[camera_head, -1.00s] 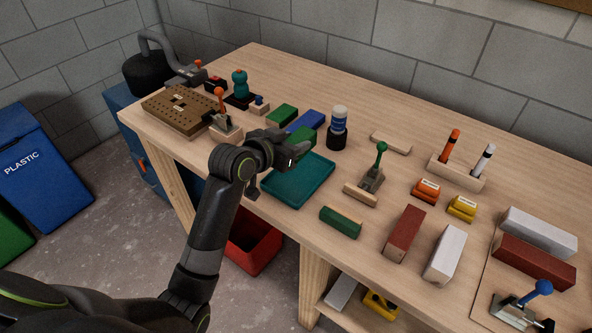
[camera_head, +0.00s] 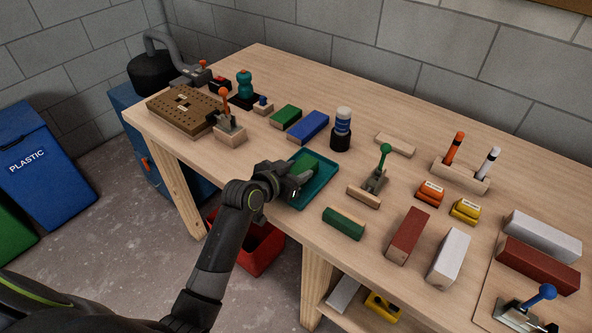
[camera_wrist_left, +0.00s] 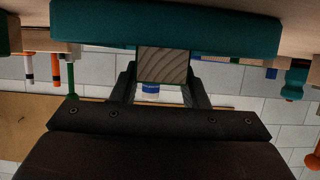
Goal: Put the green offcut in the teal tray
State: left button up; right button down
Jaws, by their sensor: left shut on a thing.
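My left gripper (camera_head: 297,180) is shut on the green offcut (camera_head: 307,164), over the teal tray (camera_head: 327,187). The gripper hides part of the offcut in the head view. In the left wrist view, the offcut's bare wood end (camera_wrist_left: 165,65) shows between the two fingers, close against the tray's teal wall (camera_wrist_left: 165,28). I cannot tell whether the offcut touches the tray floor. The tray lies at the front edge of the bench. My right gripper is out of view.
Another green block (camera_head: 286,116) and a blue block (camera_head: 308,127) lie behind the tray. A green-painted batten piece (camera_head: 344,223) lies to its right, near a green-knobbed clamp (camera_head: 376,178). A blue-and-white bottle (camera_head: 342,128) stands behind. A red bin (camera_head: 262,250) is below the bench edge.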

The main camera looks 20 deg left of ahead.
pick_arm(q)
jog(key=o, duration=1)
jog(key=shift+f, duration=0.1)
jog(key=shift+r, duration=0.25)
jog(key=v, duration=1.2)
jog(key=shift+f, duration=0.1)
